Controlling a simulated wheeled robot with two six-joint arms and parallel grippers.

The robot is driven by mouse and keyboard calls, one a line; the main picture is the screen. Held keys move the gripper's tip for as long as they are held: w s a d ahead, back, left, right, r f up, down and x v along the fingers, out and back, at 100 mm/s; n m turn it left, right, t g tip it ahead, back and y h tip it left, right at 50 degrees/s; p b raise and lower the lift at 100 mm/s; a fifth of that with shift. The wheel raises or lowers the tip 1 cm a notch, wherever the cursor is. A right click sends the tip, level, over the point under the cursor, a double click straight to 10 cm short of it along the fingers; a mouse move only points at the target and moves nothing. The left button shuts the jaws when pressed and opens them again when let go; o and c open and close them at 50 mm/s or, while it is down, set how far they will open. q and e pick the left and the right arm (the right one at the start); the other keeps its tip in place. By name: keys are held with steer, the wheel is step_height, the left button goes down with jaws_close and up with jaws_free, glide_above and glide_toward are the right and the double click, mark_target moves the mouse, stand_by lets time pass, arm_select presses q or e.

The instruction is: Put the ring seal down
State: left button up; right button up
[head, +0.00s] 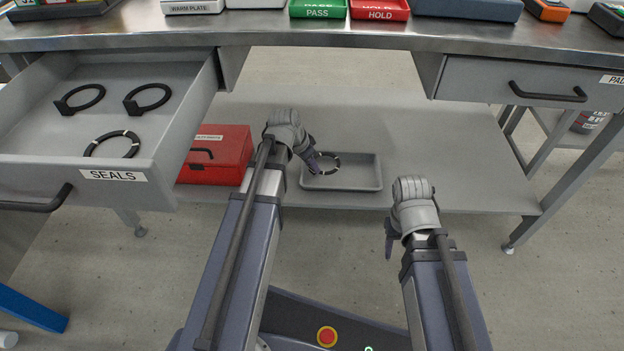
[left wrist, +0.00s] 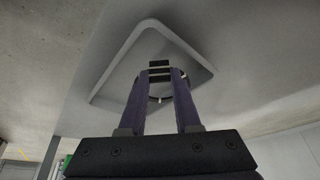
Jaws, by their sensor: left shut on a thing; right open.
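The ring seal (head: 337,160) is black with pale marks. It is at the grey tray (head: 345,183) on the lower shelf. My left gripper (head: 315,168) is shut on the seal at its left side. In the left wrist view, the fingers (left wrist: 159,76) close on the seal's dark block (left wrist: 158,65), with the tray's pale rim (left wrist: 125,50) around it. I cannot tell whether the seal touches the tray floor. My right gripper (head: 389,243) is open and empty, in front of the shelf's edge, right of the tray.
An open drawer (head: 165,158) labelled SEALS holds three other black rings at the left. A red case (head: 228,160) stands left of the tray on the lower shelf (head: 450,170). The shelf right of the tray is clear. The bench top (head: 330,32) overhangs, with a closed drawer (head: 475,75) at right.

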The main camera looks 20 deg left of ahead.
arm_select(q)
steer(key=shift+f, duration=0.1)
step_height(320, 180, down, 4)
steer(key=b, duration=0.3)
steer(key=shift+r+b, duration=0.25)
steer(key=shift+b, duration=0.05)
steer(key=shift+f, duration=0.2)
steer(key=o, duration=0.6)
steer(key=shift+r, duration=0.2)
